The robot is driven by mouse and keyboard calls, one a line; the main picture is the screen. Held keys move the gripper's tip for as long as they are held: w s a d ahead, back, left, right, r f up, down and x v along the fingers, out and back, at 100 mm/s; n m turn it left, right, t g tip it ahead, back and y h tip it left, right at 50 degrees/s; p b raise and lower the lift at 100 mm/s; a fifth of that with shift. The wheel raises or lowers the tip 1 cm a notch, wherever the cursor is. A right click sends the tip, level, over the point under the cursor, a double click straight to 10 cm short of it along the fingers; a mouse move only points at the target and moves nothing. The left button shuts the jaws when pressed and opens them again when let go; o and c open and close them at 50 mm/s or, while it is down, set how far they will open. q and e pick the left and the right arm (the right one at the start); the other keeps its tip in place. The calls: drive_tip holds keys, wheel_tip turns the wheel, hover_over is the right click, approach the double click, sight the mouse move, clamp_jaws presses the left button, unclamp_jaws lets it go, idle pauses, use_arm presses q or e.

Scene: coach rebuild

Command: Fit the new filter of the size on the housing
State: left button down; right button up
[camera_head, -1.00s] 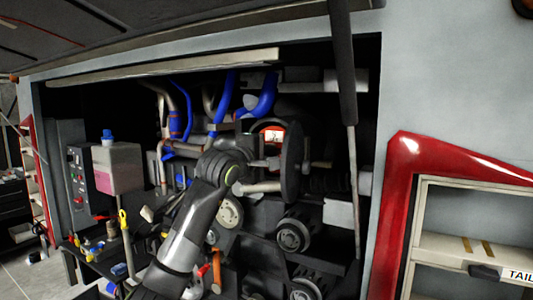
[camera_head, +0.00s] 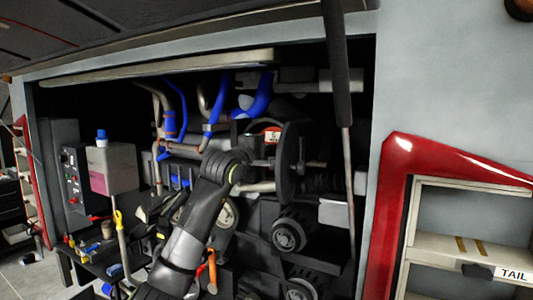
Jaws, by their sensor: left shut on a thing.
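My left gripper (camera_head: 262,163) is shut on a dark round disc (camera_head: 290,165), seen nearly edge-on, that looks like a cover. The disc stands upright in front of the engine bay, and my left arm reaches up to it from below. Behind the disc is a dark rounded body with a red and white label (camera_head: 272,135), which may be the filter housing. The disc and gripper hide part of it, so its size mark cannot be read. No filter can be made out clearly. My right gripper is not in view.
Blue hoses (camera_head: 258,97) and pipes fill the bay behind. Pulleys (camera_head: 289,234) sit below the disc. A prop strut (camera_head: 340,80) stands close on the right. A pink tank (camera_head: 110,172) and a cluttered tool surface (camera_head: 100,245) are at left; shelves (camera_head: 440,247) at right.

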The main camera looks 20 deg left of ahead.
use_arm(q)
drive_tip(key=shift+w, duration=0.5)
drive_tip(key=c, duration=1)
unclamp_jaws()
drive_tip(key=shift+f, duration=0.1)
drive_tip(key=shift+o, duration=0.2)
drive_tip(key=shift+s+b, duration=0.5)
drive_tip(key=shift+s, duration=0.25)
drive_tip(key=s+b, duration=0.3)
drive_tip(key=s, duration=0.3)
drive_tip(key=shift+s+a, duration=0.25)
